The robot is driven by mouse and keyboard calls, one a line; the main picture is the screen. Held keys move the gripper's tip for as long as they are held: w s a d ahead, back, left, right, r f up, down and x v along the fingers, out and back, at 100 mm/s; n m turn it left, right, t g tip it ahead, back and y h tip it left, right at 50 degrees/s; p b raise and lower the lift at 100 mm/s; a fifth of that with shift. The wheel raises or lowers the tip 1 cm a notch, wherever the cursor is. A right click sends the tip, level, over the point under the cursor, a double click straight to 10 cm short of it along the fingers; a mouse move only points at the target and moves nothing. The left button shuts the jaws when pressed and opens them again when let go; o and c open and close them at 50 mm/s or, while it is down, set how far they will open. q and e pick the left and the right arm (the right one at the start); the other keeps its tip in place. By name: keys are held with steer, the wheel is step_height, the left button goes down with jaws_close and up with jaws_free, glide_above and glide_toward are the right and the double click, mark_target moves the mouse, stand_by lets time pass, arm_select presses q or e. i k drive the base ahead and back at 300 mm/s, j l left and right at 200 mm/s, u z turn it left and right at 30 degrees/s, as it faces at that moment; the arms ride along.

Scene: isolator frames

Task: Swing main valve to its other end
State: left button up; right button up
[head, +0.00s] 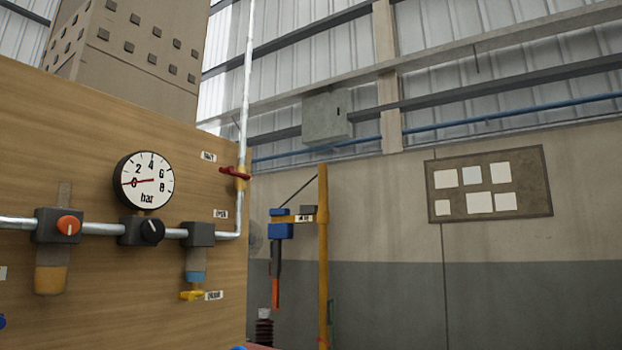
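The red lever of a valve (235,171), which looks like the main valve, sits on the vertical pipe at the right edge of the wooden panel. The lever lies roughly level, its longer end to the left of the brass-coloured body. A small label (208,156), hard to read, is above left of it. A label reading OPEN (220,214) is below it. The round bar gauge (145,181) has its red needle near 0. Neither of my grippers is in view, and nothing touches the lever.
A yellow post (323,250) with a hanging blue tool (280,230) stands to the right. A pinboard (488,184) is on the wall.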

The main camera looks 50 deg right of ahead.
mark_target(228, 170)
steer(key=z, duration=1.25)
steer(key=l, duration=0.5)
